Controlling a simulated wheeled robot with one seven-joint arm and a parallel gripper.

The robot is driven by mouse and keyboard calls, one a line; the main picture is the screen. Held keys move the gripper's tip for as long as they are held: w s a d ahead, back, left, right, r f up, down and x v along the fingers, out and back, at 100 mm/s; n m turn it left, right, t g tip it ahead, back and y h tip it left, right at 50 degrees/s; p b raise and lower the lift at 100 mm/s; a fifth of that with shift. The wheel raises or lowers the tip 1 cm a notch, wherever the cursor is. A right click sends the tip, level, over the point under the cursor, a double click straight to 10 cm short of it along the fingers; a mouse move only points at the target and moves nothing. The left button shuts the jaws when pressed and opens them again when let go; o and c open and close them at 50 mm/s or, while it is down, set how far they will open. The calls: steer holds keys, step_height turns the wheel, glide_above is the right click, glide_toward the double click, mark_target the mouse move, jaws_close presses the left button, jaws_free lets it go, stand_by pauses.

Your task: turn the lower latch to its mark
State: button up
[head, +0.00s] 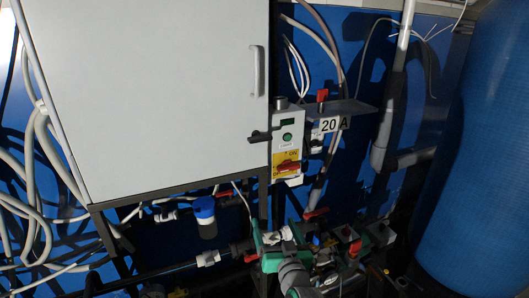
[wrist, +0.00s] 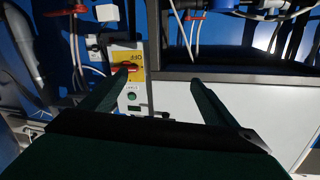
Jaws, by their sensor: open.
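A black lever-like piece (head: 260,136) sticks out at the right edge of the white cabinet, below its handle. I cannot tell whether it is the lower latch, and no mark can be made out. The wrist view is upside down and shows my gripper (wrist: 160,76) with its two dark green fingers spread, empty. The left finger overlaps the switch box beside its red rotary handle (wrist: 125,67). The cabinet's dark lower frame shows between the fingers. In the head view the red handle (head: 289,168) sits on a yellow plate below the lever.
The white cabinet (head: 165,85) fills the left, with a grey handle (head: 257,70). Pipes and red-handled valves (head: 316,213) crowd below. A large blue tank (head: 480,160) stands at the right. Loose cables hang left.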

steer(key=w+r+n+y, duration=0.2)
steer(key=w+r, duration=0.2)
steer(key=r, duration=0.7)
steer(key=n+y, duration=0.1)
steer(key=n, duration=0.1)
glide_toward(262, 139)
steer(key=shift+g, duration=0.3)
steer(key=x, duration=0.7)
steer(key=shift+w+r, duration=0.2)
steer(key=shift+w, duration=0.2)
steer(key=shift+x, duration=0.85)
steer(key=shift+a, duration=0.25)
steer(key=shift+s+d, duration=0.1)
steer(key=c, duration=1.1)
